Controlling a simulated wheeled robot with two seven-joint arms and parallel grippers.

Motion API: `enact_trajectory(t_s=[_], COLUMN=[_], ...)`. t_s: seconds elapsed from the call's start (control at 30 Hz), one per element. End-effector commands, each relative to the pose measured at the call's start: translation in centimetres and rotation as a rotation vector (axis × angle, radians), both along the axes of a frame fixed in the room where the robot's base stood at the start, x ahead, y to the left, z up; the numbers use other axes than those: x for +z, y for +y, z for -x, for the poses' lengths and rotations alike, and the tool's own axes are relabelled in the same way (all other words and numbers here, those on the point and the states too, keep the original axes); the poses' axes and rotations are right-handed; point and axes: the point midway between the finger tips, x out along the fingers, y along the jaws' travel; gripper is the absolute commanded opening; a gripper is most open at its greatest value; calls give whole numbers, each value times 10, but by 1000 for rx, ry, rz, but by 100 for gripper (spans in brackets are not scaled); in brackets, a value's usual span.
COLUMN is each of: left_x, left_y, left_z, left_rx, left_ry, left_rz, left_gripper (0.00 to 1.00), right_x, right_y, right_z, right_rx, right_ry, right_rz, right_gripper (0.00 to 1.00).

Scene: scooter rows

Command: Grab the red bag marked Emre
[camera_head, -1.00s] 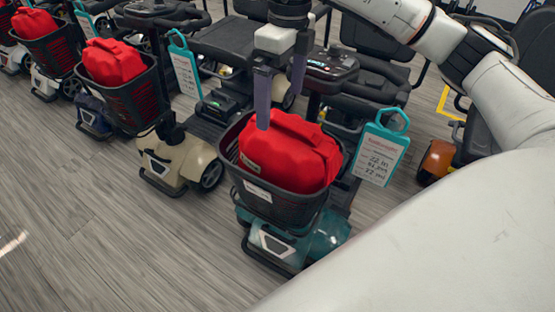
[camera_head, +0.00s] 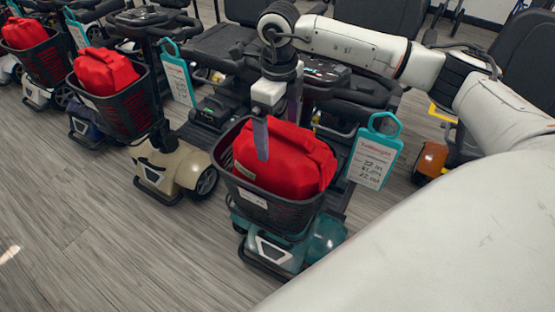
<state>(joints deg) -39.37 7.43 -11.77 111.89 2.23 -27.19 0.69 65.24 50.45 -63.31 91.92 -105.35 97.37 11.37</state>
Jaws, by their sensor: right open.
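A red bag (camera_head: 296,165) sits in the dark basket (camera_head: 262,202) of the teal scooter (camera_head: 282,252). A small pale label is on the basket's front, but its writing is too small to read. My right gripper (camera_head: 276,130) is over this bag, pointing down. Its jaws are open, with one finger in front of the bag's near left side and the other behind it, partly hidden. I cannot read the name Emre on any bag. My left gripper is not in view.
A teal-framed tag (camera_head: 374,158) hangs right of the near basket. The beige scooter (camera_head: 170,167) stands close on the left. Black seats (camera_head: 220,48) and handlebars crowd behind. The wood-look floor (camera_head: 90,230) is clear at the front left.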

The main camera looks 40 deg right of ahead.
Motion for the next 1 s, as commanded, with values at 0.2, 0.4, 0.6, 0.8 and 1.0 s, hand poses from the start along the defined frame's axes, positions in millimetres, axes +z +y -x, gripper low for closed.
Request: enact_trajectory(t_s=[0.2, 0.4, 0.6, 0.8, 1.0], left_x=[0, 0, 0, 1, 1], left_y=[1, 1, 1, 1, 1], left_z=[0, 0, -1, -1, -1], left_rx=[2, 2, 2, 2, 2], left_ry=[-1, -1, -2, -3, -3], left_rz=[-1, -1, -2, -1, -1], left_gripper=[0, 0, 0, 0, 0], right_x=[0, 0, 1, 3, 17], right_y=[0, 0, 0, 0, 0], right_z=[0, 0, -1, -1, -2], right_rx=[0, 0, 0, 0, 1], right_ry=[0, 0, -2, -3, -6], right_rz=[0, 0, -1, -1, -1], right_gripper=[95, 61, 41, 40, 40])
